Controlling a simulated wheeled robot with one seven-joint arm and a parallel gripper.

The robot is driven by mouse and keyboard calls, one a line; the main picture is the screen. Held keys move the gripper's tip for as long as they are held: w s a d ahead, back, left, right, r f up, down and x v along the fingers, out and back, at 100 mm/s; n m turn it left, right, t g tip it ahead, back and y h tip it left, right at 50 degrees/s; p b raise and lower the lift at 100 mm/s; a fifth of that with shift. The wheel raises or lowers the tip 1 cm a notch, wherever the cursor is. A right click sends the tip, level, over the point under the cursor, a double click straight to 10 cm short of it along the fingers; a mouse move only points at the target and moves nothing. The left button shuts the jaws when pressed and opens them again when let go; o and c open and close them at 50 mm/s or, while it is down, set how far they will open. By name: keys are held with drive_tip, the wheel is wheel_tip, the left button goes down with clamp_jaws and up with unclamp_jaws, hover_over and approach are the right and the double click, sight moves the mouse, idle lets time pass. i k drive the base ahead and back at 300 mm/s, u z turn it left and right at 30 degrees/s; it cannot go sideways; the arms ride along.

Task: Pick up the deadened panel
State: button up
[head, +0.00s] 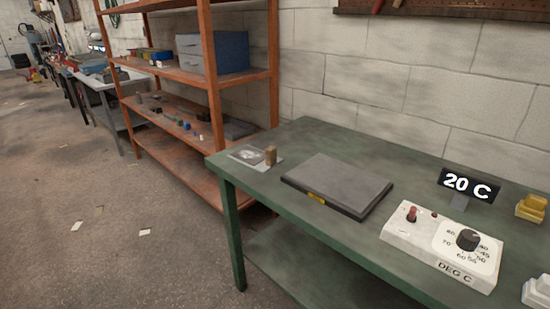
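A flat, dark-edged grey slab (338,182) lies on the green bench (310,142), with a small yellow label on its front edge. At the bench's left corner is a thin light-grey sheet (246,154) with a darker patch on it. I cannot tell for sure which of these pieces is the deadened panel. My gripper is not in view.
A white control box (440,250) with a dial stands at the right, before a display (468,186) reading 20 C. A yellow item (532,208) and a white item (538,290) sit at the right edge. An orange shelf (206,60) stands left. The bench's left front is clear.

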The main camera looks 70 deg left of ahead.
sight(260, 160)
drive_tip(key=u, duration=2.1)
drive_tip(key=k, duration=0.55)
drive_tip(key=z, duration=1.05)
drive_tip(key=k, duration=0.75)
drive_tip(key=z, duration=0.65)
drive_tip(key=i, duration=0.55)
drive_tip(key=u, duration=0.5)
drive_tip(key=i, duration=1.05)
drive_tip(key=u, duration=0.7)
